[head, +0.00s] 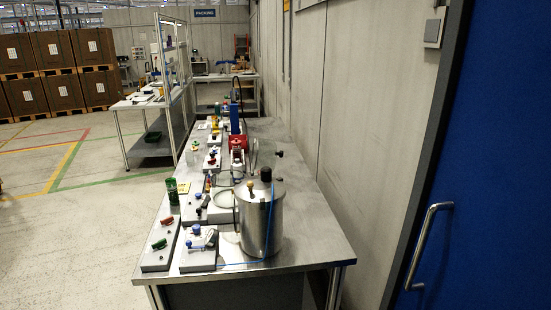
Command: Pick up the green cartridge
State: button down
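A dark green upright cylinder (172,190) with a pale marking stands near the left edge of the long metal workbench (315,228). It is the thing in view that looks most like the green cartridge, but it is small here and I cannot be sure. A small green part (159,244) also sits on a grey block near the bench's front left corner. My gripper is not in this view.
A steel drum (261,222) with a black top and a blue hose stands at the bench's near end. Grey blocks with blue and red fittings (199,247) lie left of it. A wall and blue door (490,190) are right; open floor (90,235) is left.

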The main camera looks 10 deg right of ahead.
aim_at(171, 184)
jog(key=u, duration=0.05)
jog(key=i, duration=1)
jog(key=z, duration=0.05)
